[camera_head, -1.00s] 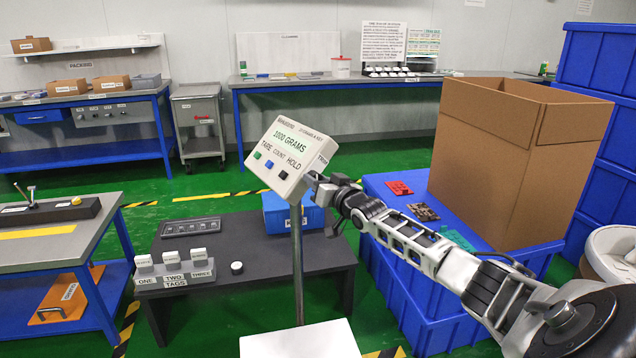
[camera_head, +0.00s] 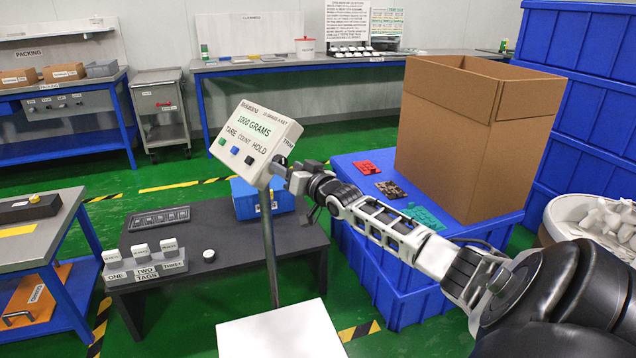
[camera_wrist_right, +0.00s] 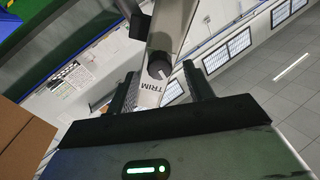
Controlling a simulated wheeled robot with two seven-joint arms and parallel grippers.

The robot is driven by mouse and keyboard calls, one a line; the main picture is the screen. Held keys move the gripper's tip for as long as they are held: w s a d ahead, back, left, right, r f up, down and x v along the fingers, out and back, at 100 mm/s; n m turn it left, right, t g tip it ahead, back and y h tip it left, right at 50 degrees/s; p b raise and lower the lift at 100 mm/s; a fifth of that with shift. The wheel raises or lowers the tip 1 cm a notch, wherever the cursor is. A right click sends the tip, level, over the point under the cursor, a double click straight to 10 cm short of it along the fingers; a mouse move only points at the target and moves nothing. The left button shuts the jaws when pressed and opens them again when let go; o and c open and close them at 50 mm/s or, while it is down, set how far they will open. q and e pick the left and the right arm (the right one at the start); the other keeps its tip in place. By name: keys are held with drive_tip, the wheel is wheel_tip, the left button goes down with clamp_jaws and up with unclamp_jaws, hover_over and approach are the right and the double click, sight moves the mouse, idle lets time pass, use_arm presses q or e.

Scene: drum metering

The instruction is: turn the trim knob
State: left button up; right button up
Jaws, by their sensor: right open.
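The scale head (camera_head: 254,137) is a white box on a grey post. It reads 1000 GRAMS and has a green, a blue and a black button. Its right side face carries the word TRIM. In the right wrist view the trim knob (camera_wrist_right: 158,67) is a round dark knob with a light mark, on the pale TRIM face. My right gripper (camera_head: 294,178) is beside that face in the head view. In the wrist view its jaws (camera_wrist_right: 163,88) are open, one finger to each side of the knob, with visible gaps. My left gripper is not in view.
A white plate (camera_head: 281,332) is at the foot of the post. A dark table (camera_head: 228,238) behind holds tags, a blue bin (camera_head: 262,198) and a small round knob-like piece (camera_head: 208,255).

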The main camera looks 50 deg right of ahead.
drive_tip(key=s+a+p, duration=0.1)
drive_tip(key=s+a, duration=0.1)
drive_tip(key=s, duration=1.1)
drive_tip(key=shift+s, duration=0.15)
drive_tip(key=s+a+f+n+g+y, duration=0.2)
drive_tip(key=s+a+f, duration=0.1)
drive_tip(key=a+f, duration=0.5)
drive_tip(key=s+a+f+n+g+y, duration=0.1)
drive_tip(key=s+a+f+n+g, duration=0.15)
drive_tip(key=a+f, duration=0.55)
drive_tip(key=s+a+f+n+g+y, duration=0.1)
drive_tip(key=s+a, duration=0.4)
drive_tip(key=a, duration=0.5)
drive_tip(key=s+a+f+n+g+y, duration=0.1)
drive_tip(key=s+a+f+n+y, duration=0.1)
drive_tip(key=s+a, duration=0.4)
drive_tip(key=a+f, duration=0.1)
drive_tip(key=a, duration=0.3)
drive_tip(key=shift+a+g, duration=0.35)
drive_tip(key=shift+a, duration=0.05)
drive_tip(key=shift+s+f, duration=0.1)
drive_tip(key=shift+c, duration=0.3)
